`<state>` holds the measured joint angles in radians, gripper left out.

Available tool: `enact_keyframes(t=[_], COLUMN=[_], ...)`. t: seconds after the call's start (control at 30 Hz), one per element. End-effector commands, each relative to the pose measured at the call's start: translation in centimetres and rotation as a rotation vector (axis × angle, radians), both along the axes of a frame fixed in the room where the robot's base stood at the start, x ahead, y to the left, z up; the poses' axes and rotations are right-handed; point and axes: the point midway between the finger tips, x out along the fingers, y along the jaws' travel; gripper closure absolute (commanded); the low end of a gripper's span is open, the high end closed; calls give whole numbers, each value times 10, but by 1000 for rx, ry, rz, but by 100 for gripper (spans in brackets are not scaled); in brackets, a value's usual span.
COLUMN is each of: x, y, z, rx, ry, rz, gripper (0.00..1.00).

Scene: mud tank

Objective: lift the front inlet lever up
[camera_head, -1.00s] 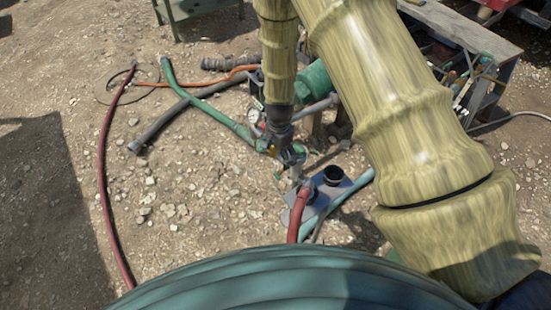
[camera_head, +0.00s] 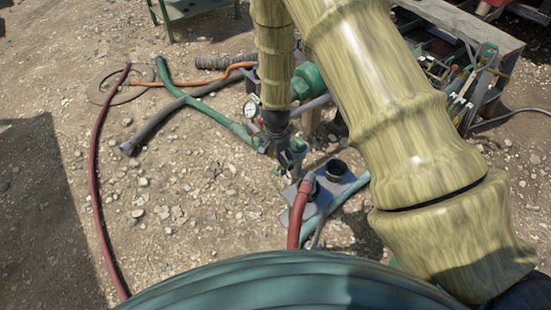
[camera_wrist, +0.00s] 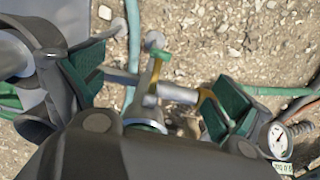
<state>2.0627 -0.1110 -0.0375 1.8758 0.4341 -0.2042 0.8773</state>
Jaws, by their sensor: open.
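My gripper (camera_wrist: 158,80) is open in the wrist view, with one green-padded finger at the left and one at the right. Between the fingers is a metal pipe fitting (camera_wrist: 176,93) with a small green-and-yellow lever (camera_wrist: 156,66) standing up from it. A second, yellow lever (camera_wrist: 205,98) lies close beside the right finger pad; I cannot tell whether they touch. Which of the two is the front inlet lever is not clear. In the head view my gripper (camera_head: 291,155) is low beside the pipework, and my arm hides most of the valve area.
A round gauge (camera_head: 250,108) sits just left of my wrist; it also shows in the wrist view (camera_wrist: 278,140). A red hose (camera_head: 300,212) rises in front. A green hose (camera_head: 205,112) and a dark red hose (camera_head: 95,180) lie on gravel. A cluttered workbench (camera_head: 455,25) stands right.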

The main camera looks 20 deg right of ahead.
Motion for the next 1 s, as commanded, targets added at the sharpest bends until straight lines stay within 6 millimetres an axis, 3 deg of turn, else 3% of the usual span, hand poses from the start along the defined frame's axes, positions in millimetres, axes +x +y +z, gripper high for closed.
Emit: enact_keyframes(t=[0.7,1.0], x=[0,0], y=[0,0], z=[-80,-89], rx=[0,0], ry=[0,-1], rz=[1,1], gripper=[0,0])
